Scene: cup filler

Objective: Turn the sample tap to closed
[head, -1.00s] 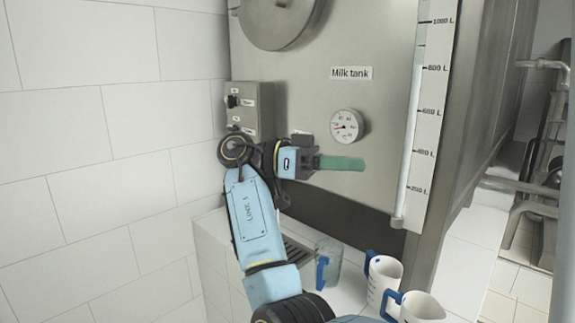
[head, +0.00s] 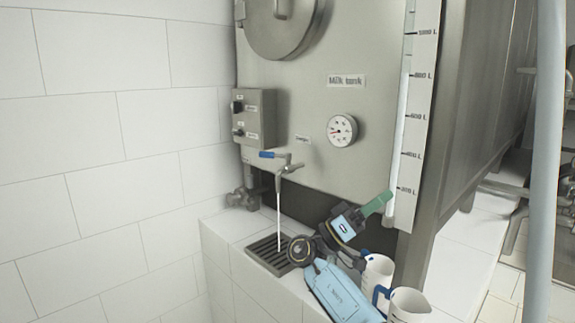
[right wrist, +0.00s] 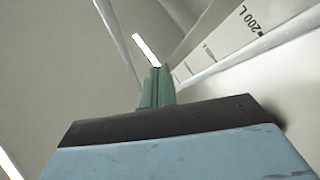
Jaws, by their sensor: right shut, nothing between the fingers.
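The sample tap (head: 286,171) sticks out from the lower front of the milk tank (head: 300,75), under a small label. Its blue lever (head: 268,154) points to the left. A thin white stream (head: 278,215) runs from its spout down to the drain grate (head: 268,252). My right gripper (head: 380,202), with green fingers, is to the right of the tap and lower, apart from it, near the bottom of the level scale. Its fingers (right wrist: 157,86) are together and empty in the right wrist view. My left gripper is not in view.
A control box (head: 254,117) is on the tank left of the tap. A round gauge (head: 342,130) is above and right of it. White jugs with blue handles (head: 408,305) (head: 378,272) stand on the tiled ledge beside my right arm. A pale upright bar (head: 552,160) crosses the right edge.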

